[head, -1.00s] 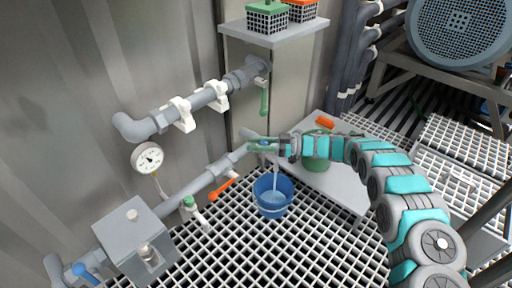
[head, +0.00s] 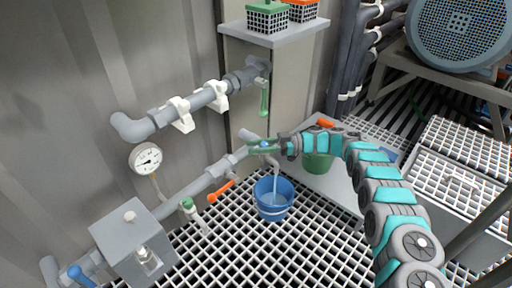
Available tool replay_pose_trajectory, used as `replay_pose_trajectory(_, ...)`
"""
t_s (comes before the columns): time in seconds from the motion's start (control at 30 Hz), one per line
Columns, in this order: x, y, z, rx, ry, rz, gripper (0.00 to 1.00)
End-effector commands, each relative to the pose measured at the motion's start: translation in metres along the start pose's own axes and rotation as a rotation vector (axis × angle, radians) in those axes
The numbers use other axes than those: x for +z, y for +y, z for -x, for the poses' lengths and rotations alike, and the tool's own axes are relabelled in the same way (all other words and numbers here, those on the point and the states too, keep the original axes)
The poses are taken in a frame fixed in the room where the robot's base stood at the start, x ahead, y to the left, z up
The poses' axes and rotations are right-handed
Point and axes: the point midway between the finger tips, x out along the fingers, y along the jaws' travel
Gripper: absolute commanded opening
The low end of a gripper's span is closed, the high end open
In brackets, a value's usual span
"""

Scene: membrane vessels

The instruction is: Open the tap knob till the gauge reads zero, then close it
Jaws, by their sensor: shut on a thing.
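A thin stream of water (head: 276,178) falls from below the tap into the blue bucket (head: 272,209) on the grating. The round white gauge (head: 146,158) hangs on the wall at left, above the lower pipe. Its dark needle is too small for me to read the value.
An orange lever (head: 222,191) and a green-capped sample valve (head: 188,204) sit along the lower pipe. A green lever (head: 264,98) hangs from the upper pipe. A green bucket (head: 317,163) stands right of my gripper. Open grating (head: 235,250) lies in front.

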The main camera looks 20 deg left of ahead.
Motion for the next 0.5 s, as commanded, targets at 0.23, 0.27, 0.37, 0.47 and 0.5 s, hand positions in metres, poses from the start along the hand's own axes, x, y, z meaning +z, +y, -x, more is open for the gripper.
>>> replay_pose_trajectory(0.23,-0.0020,-0.0004,-0.0017,-0.003,0.002,0.002,0.45)
replay_pose_trajectory(0.27,-0.0019,-0.0004,-0.0016,-0.003,0.002,0.002,0.48)
replay_pose_trajectory(0.37,-0.0014,-0.0002,-0.0012,-0.002,0.002,0.001,0.59)
replay_pose_trajectory(0.47,-0.0012,-0.0002,-0.0008,-0.001,0.001,0.001,0.67)
replay_pose_trajectory(0.5,-0.0010,-0.0001,-0.0008,-0.001,0.001,0.001,0.67)
